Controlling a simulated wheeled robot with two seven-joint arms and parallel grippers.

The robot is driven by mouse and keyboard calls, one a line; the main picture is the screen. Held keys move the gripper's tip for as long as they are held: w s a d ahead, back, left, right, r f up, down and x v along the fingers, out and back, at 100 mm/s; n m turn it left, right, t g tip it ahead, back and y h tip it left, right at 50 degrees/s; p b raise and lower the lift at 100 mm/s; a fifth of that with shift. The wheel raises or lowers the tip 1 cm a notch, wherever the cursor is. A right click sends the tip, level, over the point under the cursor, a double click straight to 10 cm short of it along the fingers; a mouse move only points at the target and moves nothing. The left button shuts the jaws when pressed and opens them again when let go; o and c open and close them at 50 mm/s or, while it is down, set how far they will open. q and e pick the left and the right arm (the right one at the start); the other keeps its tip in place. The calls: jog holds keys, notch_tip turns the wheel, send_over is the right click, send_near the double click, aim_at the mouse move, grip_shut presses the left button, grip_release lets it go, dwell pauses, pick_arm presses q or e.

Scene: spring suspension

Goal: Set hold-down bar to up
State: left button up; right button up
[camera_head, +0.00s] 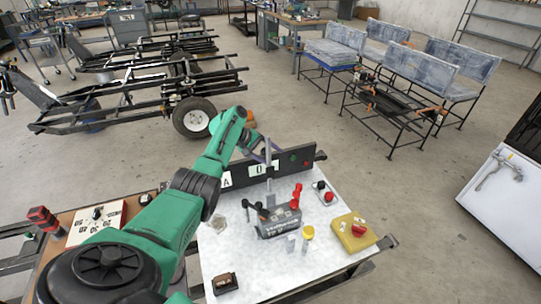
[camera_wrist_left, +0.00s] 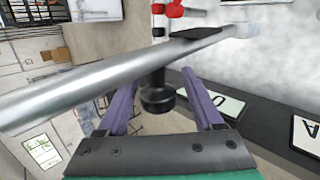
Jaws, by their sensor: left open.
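A silver bar, which looks like the hold-down bar (camera_wrist_left: 110,82), crosses the left wrist view diagonally, close to the camera. A black knob (camera_wrist_left: 158,97) sticks out from it towards my left gripper (camera_wrist_left: 158,80). The two purple fingers are open, one on each side of the knob, with a visible gap to each. In the head view my left gripper (camera_head: 263,153) is at the dark panel, by the top of a silver upright post (camera_head: 269,178). My arm and gripper partly hide that area, and I cannot tell the bar's exact position there. My right gripper is not in view.
The white table (camera_head: 225,258) carries a grey block with black and red knobs (camera_head: 278,222), a yellow box (camera_head: 354,232), a red-and-black switch (camera_head: 325,192) and a small brown block (camera_head: 225,283). The dark panel (camera_head: 310,153) with letter cards stands at the back edge.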

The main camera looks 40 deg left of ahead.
pick_arm(q)
jog(key=v, duration=1.4)
jog(key=shift+s+r+p, duration=0.25)
jog(key=shift+p, duration=0.1)
